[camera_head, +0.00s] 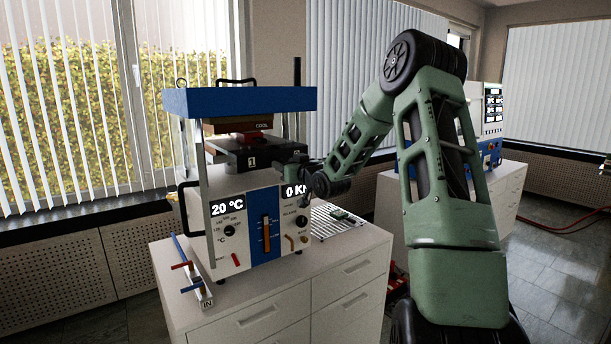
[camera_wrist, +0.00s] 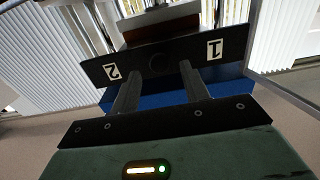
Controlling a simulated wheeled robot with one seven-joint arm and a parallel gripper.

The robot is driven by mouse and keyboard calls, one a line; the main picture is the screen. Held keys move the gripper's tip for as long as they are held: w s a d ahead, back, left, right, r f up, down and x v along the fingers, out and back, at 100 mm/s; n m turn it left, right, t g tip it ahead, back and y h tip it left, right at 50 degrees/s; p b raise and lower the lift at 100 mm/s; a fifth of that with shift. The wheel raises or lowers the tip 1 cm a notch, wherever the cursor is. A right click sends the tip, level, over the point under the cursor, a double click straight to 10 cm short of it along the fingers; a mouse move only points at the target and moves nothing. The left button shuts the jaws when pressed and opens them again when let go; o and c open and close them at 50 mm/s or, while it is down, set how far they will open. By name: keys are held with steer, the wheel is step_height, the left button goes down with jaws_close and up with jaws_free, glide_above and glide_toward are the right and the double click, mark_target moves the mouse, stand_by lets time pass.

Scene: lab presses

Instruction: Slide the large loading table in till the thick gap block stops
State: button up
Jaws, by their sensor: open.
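A black plate, apparently the loading table (camera_head: 250,159), juts from the front of the lab press under its blue top. In the wrist view its front edge (camera_wrist: 137,66) bears upside-down labels 1 and 2, with a dark round spot between them. My gripper (camera_wrist: 159,66) is open, its two fingers pointing at this edge on either side of the spot. I cannot tell whether the fingertips touch it. In the head view my gripper (camera_head: 296,168) is small and dark at the press's right front. I cannot pick out the thick gap block for certain.
The press (camera_head: 267,225) has a front panel reading 20 °C and 0 KN, and stands on a white drawer cabinet (camera_head: 275,300). A ruler-like bar with red and blue handles (camera_head: 195,278) lies at its left. A second cabinet (camera_head: 505,200) with equipment stands behind my arm.

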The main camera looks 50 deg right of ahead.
steer(key=b+v, duration=0.4)
steer(key=v, duration=1.1)
steer(key=shift+s, duration=0.25)
steer(key=shift+f, duration=0.1)
